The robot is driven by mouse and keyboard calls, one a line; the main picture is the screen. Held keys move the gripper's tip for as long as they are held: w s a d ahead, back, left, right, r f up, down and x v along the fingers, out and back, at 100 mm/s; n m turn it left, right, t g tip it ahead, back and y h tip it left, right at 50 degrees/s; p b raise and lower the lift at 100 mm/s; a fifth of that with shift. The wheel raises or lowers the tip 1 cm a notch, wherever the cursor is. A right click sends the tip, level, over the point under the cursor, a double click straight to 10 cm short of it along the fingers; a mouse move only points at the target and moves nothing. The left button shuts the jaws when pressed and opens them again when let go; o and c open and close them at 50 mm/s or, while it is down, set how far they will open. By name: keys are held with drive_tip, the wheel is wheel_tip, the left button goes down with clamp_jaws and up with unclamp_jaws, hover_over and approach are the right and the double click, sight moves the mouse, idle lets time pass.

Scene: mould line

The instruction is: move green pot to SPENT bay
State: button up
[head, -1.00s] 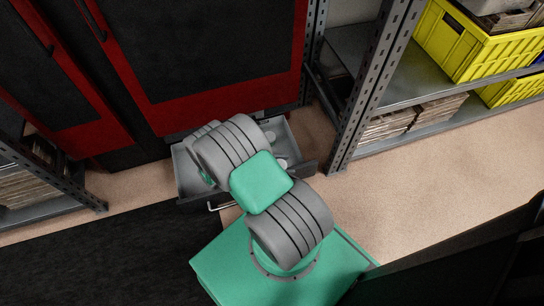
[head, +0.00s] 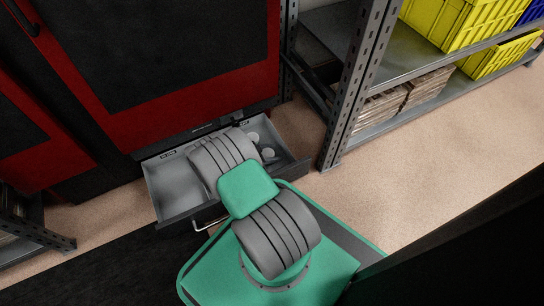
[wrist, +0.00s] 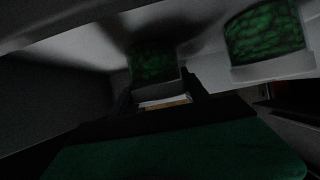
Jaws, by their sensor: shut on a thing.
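An open grey drawer (head: 175,190) stands out from the foot of the red and black cabinet. My arm reaches over it and hides my gripper and part of the drawer in the head view. In the wrist view my gripper (wrist: 160,98) is shut on a green pot (wrist: 154,62), dark mottled green with a pale grey end. A second green pot (wrist: 264,35) stands apart to the right, also with a grey end. In the head view, small pale round tops (head: 268,153) show in the drawer's right part. I cannot read which bay is marked SPENT.
The red and black cabinet (head: 180,60) rises behind the drawer. A metal shelf rack (head: 352,95) with yellow crates (head: 455,22) and stacked boards stands to the right. The drawer's left part looks empty. Bare floor (head: 420,160) lies at the right.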

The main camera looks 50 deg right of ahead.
drive_tip(key=shift+r, duration=0.1)
drive_tip(key=o, duration=1.5)
drive_tip(key=shift+c, duration=0.2)
drive_tip(key=shift+w+r, duration=0.1)
drive_tip(key=p+v, duration=0.4)
drive_tip(key=v, duration=0.8)
drive_tip(key=w+a+r+n+t+y, duration=0.25)
drive_tip(key=w+a+r+n, duration=0.2)
drive_tip(key=w+r, duration=0.6)
drive_tip(key=a+r+n+t+y, duration=0.2)
drive_tip(key=a+r+n+y, duration=0.35)
drive_tip(key=r, duration=0.95)
drive_tip(key=s+a+r+n+t+y, duration=0.1)
drive_tip(key=s+a+r+n, duration=0.5)
drive_tip(key=s+a, duration=0.2)
drive_tip(key=s+a+r+n+t+y, duration=0.1)
drive_tip(key=s+a+r+n+y, duration=0.1)
drive_tip(key=s+a+r+n, duration=0.4)
drive_tip(key=s+a+r, duration=0.1)
drive_tip(key=s+a, duration=0.1)
drive_tip(key=s, duration=0.2)
drive_tip(key=shift+s+a+n, duration=0.25)
drive_tip(key=shift+a+n, duration=0.05)
drive_tip(key=shift+a, duration=0.1)
